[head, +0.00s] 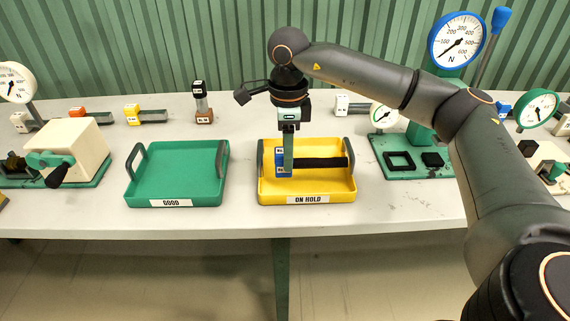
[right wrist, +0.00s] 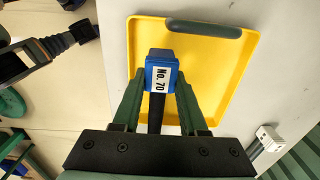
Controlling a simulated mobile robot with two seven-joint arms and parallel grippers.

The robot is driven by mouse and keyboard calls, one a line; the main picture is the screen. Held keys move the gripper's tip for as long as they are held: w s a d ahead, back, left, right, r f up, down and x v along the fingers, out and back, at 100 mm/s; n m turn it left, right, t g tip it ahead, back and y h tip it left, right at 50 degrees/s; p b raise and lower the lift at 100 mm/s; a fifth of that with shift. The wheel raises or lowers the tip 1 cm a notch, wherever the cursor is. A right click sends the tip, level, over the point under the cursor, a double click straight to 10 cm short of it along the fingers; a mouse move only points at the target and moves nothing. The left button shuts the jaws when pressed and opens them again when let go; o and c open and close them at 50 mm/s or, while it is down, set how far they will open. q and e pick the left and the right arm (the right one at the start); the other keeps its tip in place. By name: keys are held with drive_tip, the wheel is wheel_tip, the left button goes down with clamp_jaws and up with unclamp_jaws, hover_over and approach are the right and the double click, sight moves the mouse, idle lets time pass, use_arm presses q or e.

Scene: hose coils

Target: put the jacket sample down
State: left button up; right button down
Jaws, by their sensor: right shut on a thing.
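The jacket sample (head: 320,163) is a black strip with a blue end block. The block reads No. 70 in the right wrist view (right wrist: 161,76). My right gripper (head: 285,172) points down and is shut on the blue block, with a green finger on each side (right wrist: 157,95). The sample is at the yellow tray (head: 308,190) labelled ON HOLD, block to the left and strip running right between the handles. I cannot tell whether it touches the tray floor. The far part of the strip is hidden under the gripper in the wrist view. My left gripper is not in the head view.
An empty green tray (head: 176,178) labelled GOOD stands to the left. A cream crank device (head: 75,150) is further left. A green-based gauge stand (head: 412,166) is close to the right.

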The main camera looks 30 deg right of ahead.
drive_tip(key=shift+w+a+f, duration=0.1)
drive_tip(key=shift+w+f, duration=0.05)
drive_tip(key=shift+f, duration=0.8)
drive_tip(key=shift+w+a+f, duration=0.1)
drive_tip(key=shift+w+f, duration=0.05)
drive_tip(key=shift+f, duration=0.8)
drive_tip(key=shift+f, duration=0.15)
drive_tip(key=shift+c, duration=2.2)
unclamp_jaws()
wheel_tip(320, 180, up, 12)
drive_tip(key=shift+r, duration=0.2)
